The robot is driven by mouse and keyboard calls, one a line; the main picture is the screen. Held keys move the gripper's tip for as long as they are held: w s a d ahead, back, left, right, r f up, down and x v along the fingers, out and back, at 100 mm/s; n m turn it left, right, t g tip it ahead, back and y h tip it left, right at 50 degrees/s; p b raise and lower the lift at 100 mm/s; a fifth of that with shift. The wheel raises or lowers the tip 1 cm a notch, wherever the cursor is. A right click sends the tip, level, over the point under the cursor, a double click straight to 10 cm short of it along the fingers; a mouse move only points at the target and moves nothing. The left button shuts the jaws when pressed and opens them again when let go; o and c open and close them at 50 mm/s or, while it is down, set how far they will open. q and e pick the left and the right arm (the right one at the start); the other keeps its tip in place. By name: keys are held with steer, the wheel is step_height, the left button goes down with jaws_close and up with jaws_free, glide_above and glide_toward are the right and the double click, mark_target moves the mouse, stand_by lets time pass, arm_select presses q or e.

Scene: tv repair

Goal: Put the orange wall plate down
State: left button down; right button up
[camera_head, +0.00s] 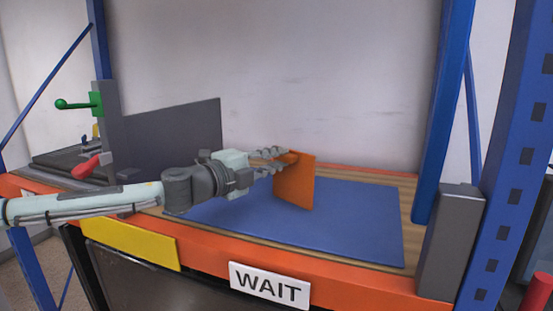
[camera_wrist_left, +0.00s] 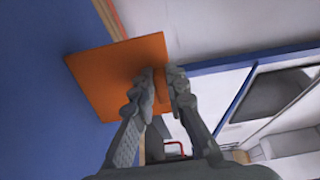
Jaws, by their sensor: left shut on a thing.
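The orange wall plate (camera_head: 297,184) is upright in the head view, over the blue mat (camera_head: 360,222). My left gripper (camera_head: 284,156) comes in from the left and is shut on the plate near its upper edge. I cannot tell whether the plate's lower edge touches the mat. In the left wrist view the plate (camera_wrist_left: 100,72) shows as a tilted flat square, with the fingers (camera_wrist_left: 163,80) closed at its right side. My right gripper is not in view.
A dark upright panel (camera_head: 170,136) stands behind my left arm. Blue rack posts (camera_head: 445,110) and a grey block (camera_head: 452,240) bound the right side. A WAIT sign (camera_head: 269,286) hangs on the orange front beam (camera_head: 350,285). The mat's right part is clear.

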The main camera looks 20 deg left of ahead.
arm_select(q)
steer(key=c, duration=1.5)
jaws_free()
steer(key=shift+c, duration=0.2)
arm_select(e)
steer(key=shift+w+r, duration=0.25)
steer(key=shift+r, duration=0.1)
arm_select(q)
steer(key=shift+r, duration=0.1)
